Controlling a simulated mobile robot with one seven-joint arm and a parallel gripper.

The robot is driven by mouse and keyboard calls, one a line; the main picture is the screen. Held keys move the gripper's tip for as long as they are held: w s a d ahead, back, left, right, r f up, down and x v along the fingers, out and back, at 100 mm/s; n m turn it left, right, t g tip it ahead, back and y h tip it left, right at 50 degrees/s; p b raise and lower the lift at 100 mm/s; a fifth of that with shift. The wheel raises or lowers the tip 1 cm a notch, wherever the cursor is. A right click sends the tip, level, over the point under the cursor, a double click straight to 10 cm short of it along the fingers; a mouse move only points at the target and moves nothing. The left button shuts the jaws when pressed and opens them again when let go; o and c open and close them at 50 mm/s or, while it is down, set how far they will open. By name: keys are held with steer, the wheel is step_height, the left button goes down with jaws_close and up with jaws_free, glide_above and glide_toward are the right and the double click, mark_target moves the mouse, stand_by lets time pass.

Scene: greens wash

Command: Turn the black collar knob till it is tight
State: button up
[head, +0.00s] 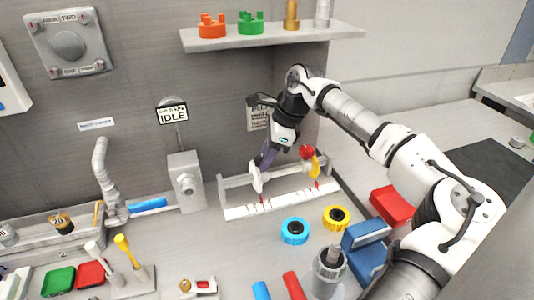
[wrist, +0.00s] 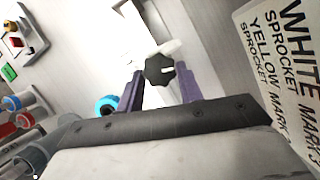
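The black collar knob (wrist: 160,71) shows in the middle of the wrist view, lobed, with a white shaft piece behind it. My gripper (wrist: 160,74) has its two dark purple fingers apart, one on each side of the knob. A small gap seems to show on both sides, so the fingers look open and not clamped. In the head view my gripper (head: 264,162) points down at the left end of a white rack (head: 282,203). There the fingers hide the knob. I cannot tell how tight it is.
On the rack's right side are a red part (head: 306,152) and a yellow part (head: 315,167). A blue ring (head: 295,231) and a yellow ring (head: 337,217) lie in front. A sign (wrist: 285,70) on the wall is close to my wrist. A tap block (head: 186,184) stands left.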

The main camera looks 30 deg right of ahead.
steer(key=shift+c, duration=0.9)
steer(key=shift+w+n+g, duration=0.15)
steer(key=shift+n+g, duration=0.35)
steer(key=shift+n, duration=0.8)
steer(key=shift+y, duration=0.3)
steer(key=o, duration=1)
steer(key=s+d+r+b, duration=0.1)
steer(key=d, duration=0.3)
steer(key=s+d+r+b, duration=0.1)
steer(key=s+d+r, duration=0.1)
steer(key=d, duration=0.2)
steer(key=s+d+r+b, duration=0.1)
steer(key=d, duration=0.3)
steer(key=shift+s+d+r+b, duration=0.25)
steer(key=shift+r+b, duration=0.1)
steer(key=shift+s+d, duration=0.15)
steer(key=shift+d, duration=0.2)
